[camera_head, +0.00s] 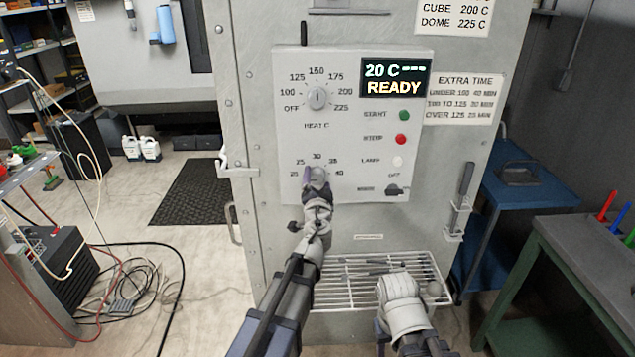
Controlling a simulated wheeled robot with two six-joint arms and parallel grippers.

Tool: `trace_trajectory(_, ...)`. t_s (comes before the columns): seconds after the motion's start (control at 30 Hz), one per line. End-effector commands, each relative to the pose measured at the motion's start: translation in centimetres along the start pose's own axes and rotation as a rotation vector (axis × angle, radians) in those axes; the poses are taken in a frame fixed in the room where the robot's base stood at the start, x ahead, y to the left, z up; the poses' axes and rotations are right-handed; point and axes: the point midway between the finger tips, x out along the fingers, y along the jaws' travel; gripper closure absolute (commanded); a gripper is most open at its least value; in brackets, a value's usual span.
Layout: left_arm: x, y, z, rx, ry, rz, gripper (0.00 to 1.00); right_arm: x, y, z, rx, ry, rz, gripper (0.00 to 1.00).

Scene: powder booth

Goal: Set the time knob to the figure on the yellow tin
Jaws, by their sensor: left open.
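The time knob (317,177) is on the lower dial of the grey control panel. Figures 25, 30, 35 and 40 show around it; the lower-left figure is too small to read surely. My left gripper (316,184) is open right at this knob and covers most of it, so its pointer is hidden. I cannot tell whether the fingers touch it. My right gripper (398,288) is low, in front of the wire rack; its fingertips are not clear. No yellow tin shows in this view.
Above is the heat knob (317,98), upright near 150. The display (396,78) reads 20 C and READY. Start (404,116) and stop (401,140) buttons sit to the right. The wire rack (345,268) juts out below. A green bench (590,250) stands at right.

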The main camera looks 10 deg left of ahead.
Motion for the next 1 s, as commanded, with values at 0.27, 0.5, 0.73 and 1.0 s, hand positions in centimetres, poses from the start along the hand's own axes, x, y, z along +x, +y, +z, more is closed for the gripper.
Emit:
trace_trajectory(0.27,-0.08,-0.01,0.01,0.0,0.0,0.0,0.31,0.0,0.0,0.0,0.0,0.0,0.0,0.5)
trace_trajectory(0.5,-0.09,0.0,0.0,0.0,0.0,0.0,0.58,0.0,0.0,0.0,0.0,0.0,0.0,0.5)
trace_trajectory(0.73,-0.1,0.01,-0.01,0.0,0.0,0.0,0.84,0.0,0.0,0.0,0.0,0.0,0.0,0.5)
trace_trajectory(1.0,-0.1,0.02,-0.01,0.002,0.0,0.0,1.0,0.0,0.0,0.0,0.0,0.0,0.0,0.5)
